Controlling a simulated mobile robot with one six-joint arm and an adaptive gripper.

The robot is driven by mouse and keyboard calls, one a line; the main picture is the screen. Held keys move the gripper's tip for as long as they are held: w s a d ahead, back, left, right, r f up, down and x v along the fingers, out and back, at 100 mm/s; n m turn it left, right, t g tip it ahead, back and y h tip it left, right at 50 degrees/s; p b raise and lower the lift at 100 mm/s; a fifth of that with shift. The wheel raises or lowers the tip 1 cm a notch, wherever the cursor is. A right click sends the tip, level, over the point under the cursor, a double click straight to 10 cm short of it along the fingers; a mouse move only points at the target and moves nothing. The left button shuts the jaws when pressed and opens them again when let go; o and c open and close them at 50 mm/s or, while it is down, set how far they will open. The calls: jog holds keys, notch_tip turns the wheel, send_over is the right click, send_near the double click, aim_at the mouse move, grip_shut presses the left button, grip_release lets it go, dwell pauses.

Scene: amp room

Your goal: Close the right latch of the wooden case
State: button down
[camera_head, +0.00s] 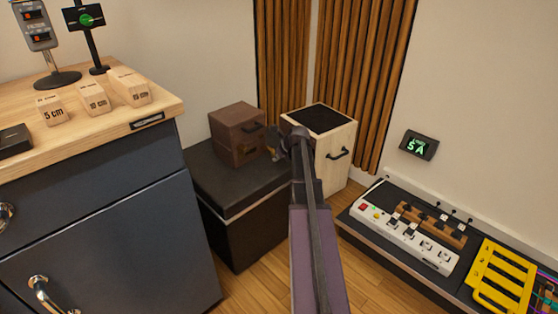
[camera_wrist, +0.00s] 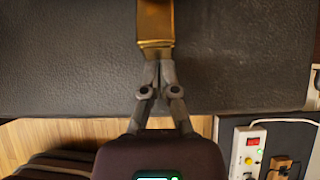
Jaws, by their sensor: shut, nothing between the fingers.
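The wooden case, a brown box (camera_head: 233,125), sits on a black cabinet in the head view. In the wrist view a brass latch piece (camera_wrist: 155,22) comes in from the top edge. My gripper (camera_wrist: 158,58) is shut and empty, its fingertips at the lower end of the brass piece. I cannot tell whether they touch it. The case body is not visible in the wrist view.
The black cabinet (camera_head: 225,185) has bare top around the case. A light wooden box (camera_head: 335,165) with a black top stands behind my arm. A wooden-topped cabinet (camera_head: 165,104) is at left. A power strip (camera_head: 405,236) lies at right.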

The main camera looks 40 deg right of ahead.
jog(key=shift+w+f, duration=0.2)
jog(key=shift+f, duration=0.05)
jog(key=shift+s+d+r, duration=0.1)
jog(key=shift+d, duration=0.1)
dwell(0.4)
